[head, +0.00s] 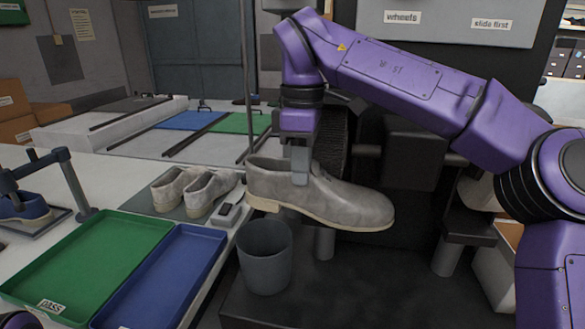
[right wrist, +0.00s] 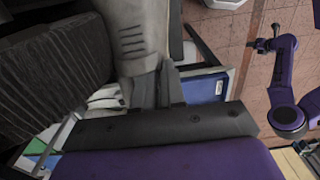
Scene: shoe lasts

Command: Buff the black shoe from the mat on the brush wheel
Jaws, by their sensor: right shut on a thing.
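My right gripper (head: 300,172) is shut on a grey shoe (head: 335,200) with a pale sole, gripping it near its opening. No black shoe shows; this one looks grey. The shoe is held level, toe to the right, above a dark bench and the rim of a grey bin. The dark brush wheel (head: 335,142) stands behind it, partly hidden by the gripper. In the right wrist view the bristled wheel (right wrist: 50,85) is close beside the shoe (right wrist: 132,35); I cannot tell if they touch. A grey mat (head: 160,206) carries two other grey shoes (head: 195,186). My left gripper (right wrist: 262,46) shows small there, its jaws unclear.
The grey bin (head: 265,262) stands below the shoe's heel. A green tray (head: 85,262) and a blue tray (head: 165,275) lie at front left. A blue shoe (head: 24,209) sits by a dark stand (head: 72,185). A small device (head: 228,212) lies near the mat.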

